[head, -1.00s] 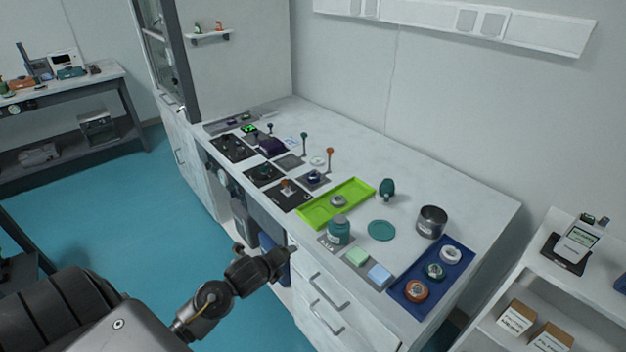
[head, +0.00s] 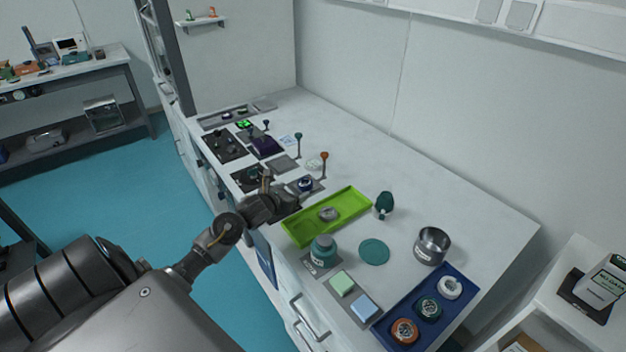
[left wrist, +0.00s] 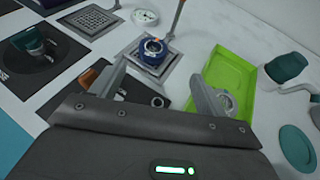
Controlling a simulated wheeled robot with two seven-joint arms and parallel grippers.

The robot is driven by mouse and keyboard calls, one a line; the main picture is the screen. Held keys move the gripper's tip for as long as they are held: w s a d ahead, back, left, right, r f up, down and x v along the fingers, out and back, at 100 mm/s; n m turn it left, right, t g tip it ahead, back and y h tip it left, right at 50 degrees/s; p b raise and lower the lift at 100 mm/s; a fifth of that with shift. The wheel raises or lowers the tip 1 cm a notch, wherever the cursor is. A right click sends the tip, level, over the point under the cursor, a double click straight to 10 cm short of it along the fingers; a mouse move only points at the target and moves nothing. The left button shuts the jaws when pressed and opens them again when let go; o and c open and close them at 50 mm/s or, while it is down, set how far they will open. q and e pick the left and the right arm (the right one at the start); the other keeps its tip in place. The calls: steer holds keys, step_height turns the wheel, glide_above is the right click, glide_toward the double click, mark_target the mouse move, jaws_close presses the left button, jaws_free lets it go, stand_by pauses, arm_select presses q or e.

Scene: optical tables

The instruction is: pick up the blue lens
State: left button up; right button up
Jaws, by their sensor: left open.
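The blue lens (left wrist: 152,52) is a short blue ring-shaped piece standing on a square grey plate (left wrist: 137,77) in the left wrist view. It also shows small on the table in the head view (head: 306,184). My left gripper (head: 284,190) is open, with nothing between its fingers. In the left wrist view its two fingers (left wrist: 158,75) point toward the lens, which stands ahead of the gap between them and apart from both. My right gripper is not in view.
A lime-green tray (head: 297,232) with a grey round piece lies to the right of the lens. An orange-topped post (head: 323,160) stands close behind it. A teal jar (head: 322,252) and a blue tray (head: 458,296) are nearer the front right.

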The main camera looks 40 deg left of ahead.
mark_target(304, 183)
arm_select(q)
steer(key=shift+w+a+f+p, duration=0.1)
steer(key=shift+w+a+p, duration=0.1)
steer(key=shift+w, duration=0.2)
steer(key=shift+w+a+f+p, duration=0.1)
steer(key=shift+w+p, duration=0.05)
steer(key=shift+w, duration=0.2)
steer(key=x, duration=0.2)
steer(key=shift+w+f, duration=0.2)
steer(key=shift+w+a+f, duration=0.1)
steer(key=shift+w+f, duration=0.1)
steer(key=shift+w, duration=0.2)
steer(key=shift+w+a+p, duration=0.2)
steer(key=shift+w+p, duration=0.2)
steer(key=shift+p, duration=0.1)
steer(key=x, duration=0.3)
steer(key=shift+a+f+p, duration=0.25)
steer(key=shift+p, duration=0.15)
steer(key=shift+w+f, duration=0.25)
steer(key=shift+w, duration=0.25)
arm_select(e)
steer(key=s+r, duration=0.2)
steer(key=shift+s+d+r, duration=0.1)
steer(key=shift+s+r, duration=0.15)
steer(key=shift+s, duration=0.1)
